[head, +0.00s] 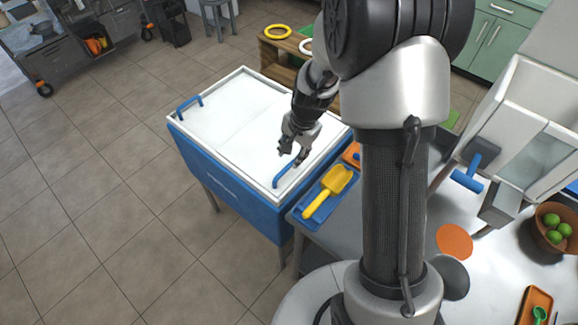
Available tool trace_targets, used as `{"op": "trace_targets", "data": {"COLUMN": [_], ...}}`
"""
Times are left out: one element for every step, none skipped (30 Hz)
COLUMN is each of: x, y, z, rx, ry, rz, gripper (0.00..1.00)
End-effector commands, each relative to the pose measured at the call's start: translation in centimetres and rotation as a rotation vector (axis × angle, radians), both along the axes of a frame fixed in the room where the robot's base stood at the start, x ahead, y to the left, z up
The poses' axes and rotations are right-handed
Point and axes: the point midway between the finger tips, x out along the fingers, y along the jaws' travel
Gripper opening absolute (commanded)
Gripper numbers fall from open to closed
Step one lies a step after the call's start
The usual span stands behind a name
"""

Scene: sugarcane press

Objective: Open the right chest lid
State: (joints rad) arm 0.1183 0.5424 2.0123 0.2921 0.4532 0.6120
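A blue chest (228,194) stands on legs at the middle left, with two white lids lying flat and shut on top. The right lid (270,145) has a blue bar handle (285,175) near its front right edge. The left lid (213,107) has its own blue handle (189,103) at the far left. My gripper (291,156) points down above the right lid, just behind its handle. Its fingers look spread and hold nothing. It seems apart from the handle, though the exact height gap is hard to judge.
A blue tray (311,208) with a yellow scoop (328,192) sits close to the right of the chest. A white machine (525,120) and a bowl of green fruit (553,228) stand farther right. A wooden shelf (283,58) is behind the chest. Floor at left is clear.

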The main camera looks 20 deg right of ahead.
Motion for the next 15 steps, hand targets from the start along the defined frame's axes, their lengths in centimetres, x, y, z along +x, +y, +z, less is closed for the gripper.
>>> {"op": "trace_targets", "data": {"x": [0.1, 0.2, 0.3, 0.4, 0.5, 0.6, 0.7, 0.8, 0.9, 0.9, 1.0, 1.0, 1.1, 1.1, 1.1], "y": [0.2, 0.2, 0.3, 0.4, 0.4, 0.5, 0.5, 0.6, 0.6, 0.7, 0.7, 0.7, 0.7, 0.7, 0.7], "z": [-1.5, -2.2, -2.9, -3.5, -4.0, -4.6, -5.0, -5.3, -5.8, -6.0, -6.2, -6.5, -6.6, -6.7, -6.8], "rx": [0.001, 0.0, 0.001, 0.0, 0.0, 0.0, 0.0, 0.0, 0.0, 0.0, -0.001, 0.0, 0.0, 0.0, 0.0], "ry": [0.004, 0.004, 0.003, 0.004, 0.004, 0.002, 0.001, 0.001, 0.001, 0.001, 0.001, 0.0, 0.0, 0.0, 0.0], "rz": [0.001, -0.001, 0.0, 0.0, 0.0, 0.001, 0.0, 0.0, 0.0, 0.0, 0.0, 0.0, 0.0, 0.0, 0.0], "gripper": [0.33, 0.33, 0.33, 0.33, 0.33, 0.33, 0.33, 0.33, 0.33, 0.33, 0.33, 0.33, 0.33, 0.33, 0.33]}}
